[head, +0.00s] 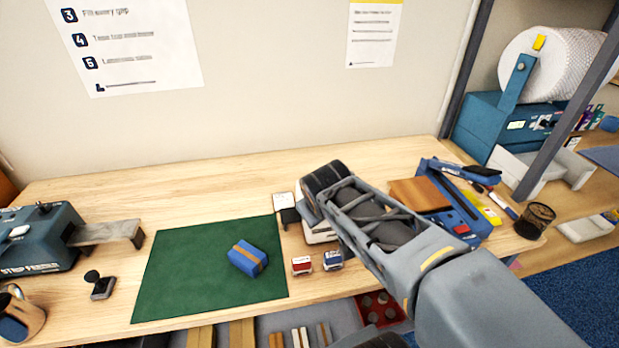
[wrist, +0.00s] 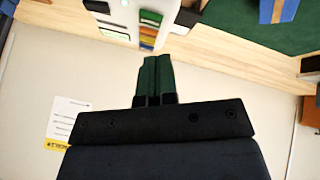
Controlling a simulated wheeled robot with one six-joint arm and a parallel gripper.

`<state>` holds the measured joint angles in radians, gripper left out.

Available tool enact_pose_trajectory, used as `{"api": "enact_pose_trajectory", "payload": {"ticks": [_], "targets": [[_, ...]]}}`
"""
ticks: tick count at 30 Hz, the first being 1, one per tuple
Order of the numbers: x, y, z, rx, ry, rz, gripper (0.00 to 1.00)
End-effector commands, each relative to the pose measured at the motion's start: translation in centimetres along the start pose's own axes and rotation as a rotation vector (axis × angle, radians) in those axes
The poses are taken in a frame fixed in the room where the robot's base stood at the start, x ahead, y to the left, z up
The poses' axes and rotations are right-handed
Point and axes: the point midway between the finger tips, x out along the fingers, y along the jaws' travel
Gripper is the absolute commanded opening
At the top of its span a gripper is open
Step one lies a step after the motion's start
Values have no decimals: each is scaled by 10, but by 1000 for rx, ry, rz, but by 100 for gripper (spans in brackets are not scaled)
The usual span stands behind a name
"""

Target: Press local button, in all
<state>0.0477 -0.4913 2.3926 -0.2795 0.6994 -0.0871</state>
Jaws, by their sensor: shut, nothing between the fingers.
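A pale device (head: 318,236) stands on the bench right of the green mat, mostly hidden behind my arm in the head view. In the wrist view the pale device (wrist: 122,12) shows at the top, with a column of coloured keys (wrist: 148,30) in green, orange and yellow with white ones. Their lettering is too small to read, so I cannot tell which is local. My gripper (wrist: 157,60) is shut and empty. Its green fingertips appear just below the key column in the picture; I see no clear contact. The fingers are hidden in the head view.
A blue strapped packet (head: 248,258) lies on the green mat (head: 180,270). Red (head: 302,265) and blue (head: 333,260) stamps stand near my arm. A blue tool (head: 455,215) and a pen cup (head: 535,220) are right.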

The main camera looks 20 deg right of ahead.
Motion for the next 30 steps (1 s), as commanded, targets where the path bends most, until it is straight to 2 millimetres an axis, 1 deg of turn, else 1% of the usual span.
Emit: {"api": "enact_pose_trajectory", "payload": {"ticks": [1, 2, 3, 5, 6, 8, 9, 11, 12, 14, 15, 16, 18, 21, 25, 30], "targets": [[1, 23, -24, -91, 47, 74, 0], [2, 36, -39, -158, 79, 122, 0], [4, 54, -61, -261, 126, 187, 0], [7, 78, -96, -440, 194, 282, 0], [9, 92, -120, -577, 242, 342, 0], [14, 108, -154, -795, 306, 416, 0], [19, 115, -173, -942, 345, 452, 0], [28, 120, -196, -1157, 397, 484, 0], [36, 121, -208, -1296, 428, 493, 0], [50, 120, -219, -1493, 471, 489, 0], [58, 119, -222, -1614, 497, 476, 0], [66, 118, -223, -1698, 515, 462, 0], [81, 115, -222, -1876, 554, 418, 0], [100, 112, -212, -2071, 598, 343, 0], [117, 111, -198, -2236, 640, 255, 0], [126, 110, -188, -2326, 665, 194, 0]]}}
